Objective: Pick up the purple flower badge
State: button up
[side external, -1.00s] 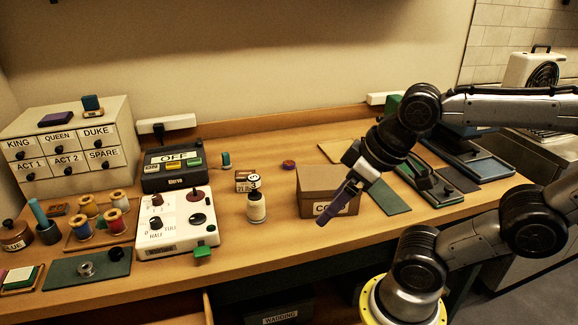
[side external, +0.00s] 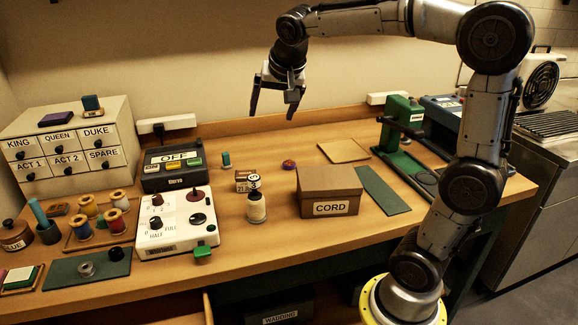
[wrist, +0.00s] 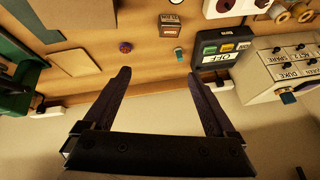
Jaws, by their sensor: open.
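The purple flower badge (side external: 289,164) is a small round purple piece with a reddish tint, lying on the bare wood toward the back of the table. It also shows in the wrist view (wrist: 125,47), just beyond the left fingertip in the picture. My gripper (side external: 272,112) is open and empty, with its fingers pointing down. It hangs well above the table, near the back wall and above the badge. In the wrist view both fingers (wrist: 159,74) are spread wide with nothing between them.
A brown CORD box (side external: 330,190) stands in front and to the right of the badge.

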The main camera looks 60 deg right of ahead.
jog(key=w+d+f+m+g, duration=0.1)
jog(key=w+d+f, duration=0.25)
jog(key=d, duration=0.25)
jog(key=w+d+f+m+g, duration=0.1)
jog(key=w+d+f+m, duration=0.15)
jog(key=d+f, duration=0.2)
jog(key=g, duration=0.2)
send_near(289, 163)
jog(key=shift+s+f, duration=0.15)
jog(key=shift+f, duration=0.7)
jog(key=shift+h, duration=0.3)
jog(key=shift+w+x, duration=0.1)
jog(key=shift+x, duration=1.55)
jog(key=shift+w+x, duration=0.15)
jog(key=shift+x, duration=1.45)
jog(key=c, duration=1.4)
